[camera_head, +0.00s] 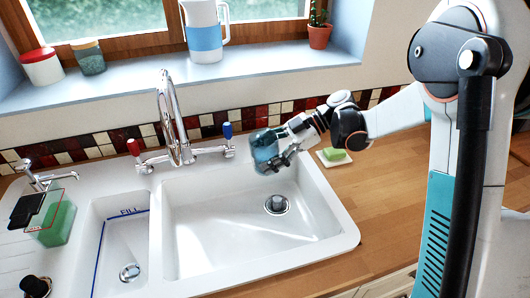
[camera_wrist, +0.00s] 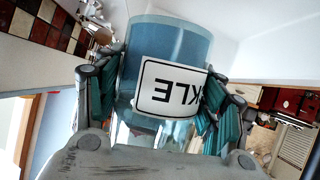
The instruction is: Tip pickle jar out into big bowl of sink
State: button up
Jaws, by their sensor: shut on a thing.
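The pickle jar (camera_head: 265,147) is bluish and see-through, held over the back right of the sink's big bowl (camera_head: 190,240). It looks tilted in the head view. My gripper (camera_head: 280,150) is shut around its side. In the wrist view, the jar (camera_wrist: 165,45) sits between both green-padded fingers of my gripper (camera_wrist: 172,90), with a white label reading "KLE" upside down. The jar's contents and mouth cannot be made out clearly. The big bowl's floor looks bare around the drain (camera_head: 277,205).
The small bowl (camera_head: 125,230), marked "FILL", lies left of the big bowl. The tap (camera_head: 172,120) with red and blue handles stands behind. A sponge on a dish (camera_head: 334,156) is right of the jar. Green soap (camera_head: 57,222) stands far left. The wooden counter at right is largely clear.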

jog(key=shift+w+f+t+h, duration=0.15)
jog(key=shift+f+t+h, duration=0.15)
jog(key=shift+f, duration=0.55)
jog(key=shift+w+d+r+n+t+h+p, duration=0.25)
jog(key=shift+w+r+n+t+h+p, duration=0.1)
jog(key=shift+n+t+h+p, duration=0.2)
jog(key=shift+w+d+n+t+h+p, duration=0.2)
jog(key=shift+w+n+t+h+p, duration=0.1)
jog(key=shift+n+t+h+p, duration=0.45)
jog(key=shift+w+t, duration=0.1)
jog(key=shift+t, duration=0.6)
jog(key=shift+f+n+t+h, duration=0.35)
jog(key=shift+n+t+h, duration=0.25)
jog(key=shift+t+h, duration=0.25)
jog(key=shift+d, duration=0.1)
jog(key=shift+w+f+t+b, duration=0.15)
jog(key=shift+f+t+b, duration=0.2)
jog(key=shift+f+b, duration=0.15)
jog(key=shift+n+h, duration=0.3)
jog(key=shift+h, duration=0.05)
